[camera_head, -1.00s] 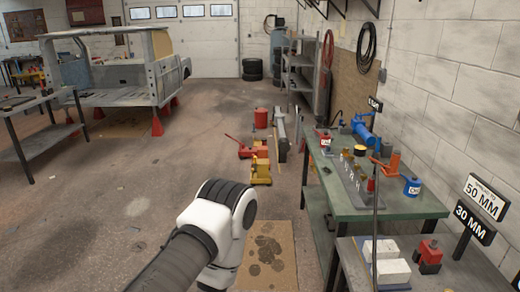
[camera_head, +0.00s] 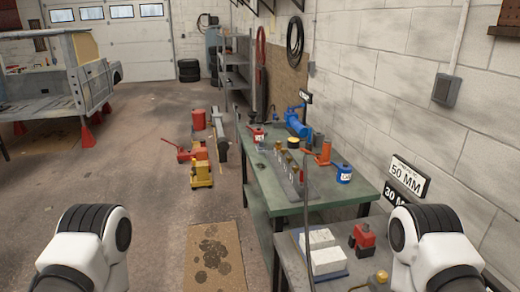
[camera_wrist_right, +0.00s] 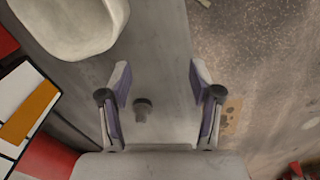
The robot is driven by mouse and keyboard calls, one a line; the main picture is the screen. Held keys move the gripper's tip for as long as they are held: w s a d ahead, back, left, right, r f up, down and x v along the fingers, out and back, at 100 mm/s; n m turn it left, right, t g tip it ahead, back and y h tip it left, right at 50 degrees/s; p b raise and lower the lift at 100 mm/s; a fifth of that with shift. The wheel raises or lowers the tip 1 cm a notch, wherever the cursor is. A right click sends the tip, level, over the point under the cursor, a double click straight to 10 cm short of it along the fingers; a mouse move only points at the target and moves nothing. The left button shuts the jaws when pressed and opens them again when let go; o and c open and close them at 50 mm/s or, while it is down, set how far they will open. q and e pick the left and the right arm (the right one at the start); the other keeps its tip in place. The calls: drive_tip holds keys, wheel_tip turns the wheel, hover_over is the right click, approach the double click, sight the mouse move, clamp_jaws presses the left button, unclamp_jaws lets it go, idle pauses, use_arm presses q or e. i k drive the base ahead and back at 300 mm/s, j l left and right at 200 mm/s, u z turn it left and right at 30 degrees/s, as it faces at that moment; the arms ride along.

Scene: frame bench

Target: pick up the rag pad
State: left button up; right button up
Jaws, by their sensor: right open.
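I cannot pick out a rag pad with certainty in either view. In the head view, two pale blocks (camera_head: 322,252) lie on a blue base on the near right bench; I cannot tell if they are cloth. My right gripper (camera_wrist_right: 160,80) is open and empty in the right wrist view, its two fingers apart over a grey surface. A small dark knob-like thing (camera_wrist_right: 141,109) shows between and below the fingers. In the head view only my arm links show at the lower left and lower right; neither gripper shows there.
A green bench (camera_head: 268,190) holds bottles, a blue tool and an orange jack. A red block (camera_head: 362,240) stands beside the pale blocks. A thin upright post rises before the benches. A stained brown mat (camera_head: 214,257) lies on the floor. Open floor lies to the left.

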sight(261, 147)
drive_tip(key=i+j+u, duration=0.35)
drive_tip(key=i, duration=0.25)
drive_tip(key=i+u, duration=0.4)
drive_tip(key=i, duration=0.2)
